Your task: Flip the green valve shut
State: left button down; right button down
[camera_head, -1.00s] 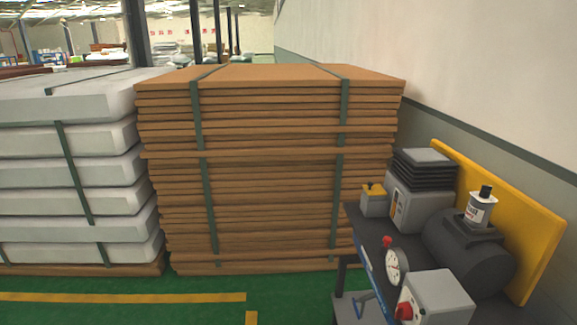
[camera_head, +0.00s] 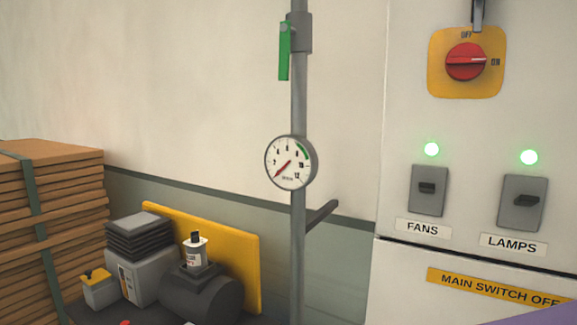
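The green valve lever (camera_head: 285,52) is on a grey vertical pipe (camera_head: 298,235) near the top centre of the view. The lever hangs straight down, parallel to the pipe, from a grey valve body (camera_head: 301,32). A round pressure gauge (camera_head: 290,162) sits on the pipe below it, with its red needle pointing to the lower left. Neither of my grippers shows in this view.
A white cabinet (camera_head: 400,130) on the right carries a red rotary switch (camera_head: 465,62), a FANS switch (camera_head: 428,190) and a LAMPS switch (camera_head: 523,203) under lit green lights. A compressor (camera_head: 203,292) and stacked boards (camera_head: 75,215) stand at lower left.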

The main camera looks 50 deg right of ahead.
aim_at(286, 30)
jog(key=z, duration=1.75)
